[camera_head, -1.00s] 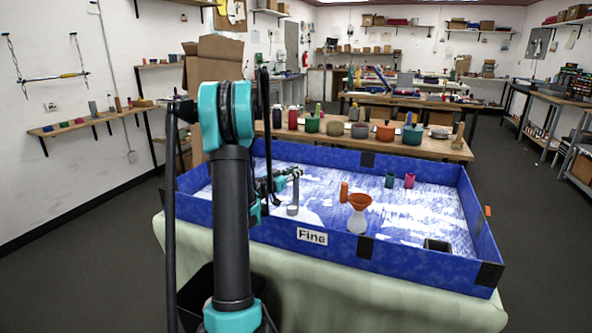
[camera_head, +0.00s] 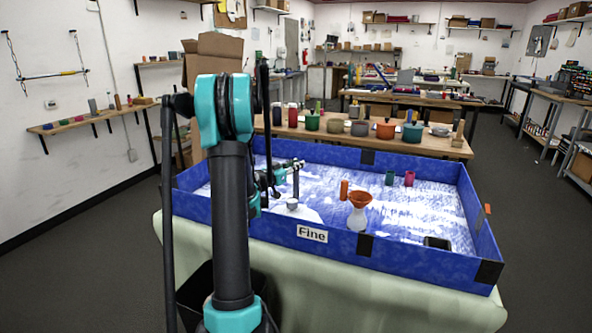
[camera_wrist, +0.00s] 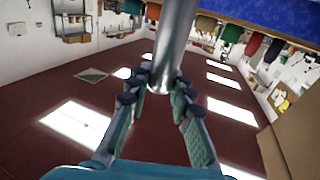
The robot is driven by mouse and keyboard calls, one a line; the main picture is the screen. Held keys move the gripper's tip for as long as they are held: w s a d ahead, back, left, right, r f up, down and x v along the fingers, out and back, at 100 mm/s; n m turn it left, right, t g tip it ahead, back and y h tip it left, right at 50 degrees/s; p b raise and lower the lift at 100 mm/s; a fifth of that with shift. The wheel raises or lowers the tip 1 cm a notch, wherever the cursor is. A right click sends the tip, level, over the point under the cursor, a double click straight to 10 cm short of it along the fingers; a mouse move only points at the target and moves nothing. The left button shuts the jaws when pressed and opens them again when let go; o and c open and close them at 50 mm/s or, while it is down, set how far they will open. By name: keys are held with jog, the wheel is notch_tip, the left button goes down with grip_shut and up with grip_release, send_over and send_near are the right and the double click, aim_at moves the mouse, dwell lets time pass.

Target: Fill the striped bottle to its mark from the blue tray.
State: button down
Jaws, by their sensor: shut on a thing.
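The blue tray (camera_head: 270,230) stands on the cloth-covered table, labelled "Fine", with patchy white and blue material inside. A pale bottle (camera_head: 357,218) stands upright in it with an orange funnel (camera_head: 360,199) on top; its stripes and mark are too small to make out. My gripper (camera_head: 296,165) is left of the bottle, over the tray. It is shut on the grey metal handle of a scoop (camera_head: 292,204), whose small cup hangs low; I cannot tell whether it touches the material or holds any. The wrist view shows my fingers (camera_wrist: 158,88) around the metal handle (camera_wrist: 174,40).
An orange upright piece (camera_head: 344,190) is beside the funnel. A teal cup (camera_head: 389,178) and a red cup (camera_head: 409,178) stand toward the tray's back; a dark box (camera_head: 437,243) is at the front right. The tray walls surround the area. A bench with pots is behind.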

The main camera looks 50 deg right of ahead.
notch_tip(320, 180, up, 14)
jog(key=shift+f, duration=0.2)
dwell(0.9)
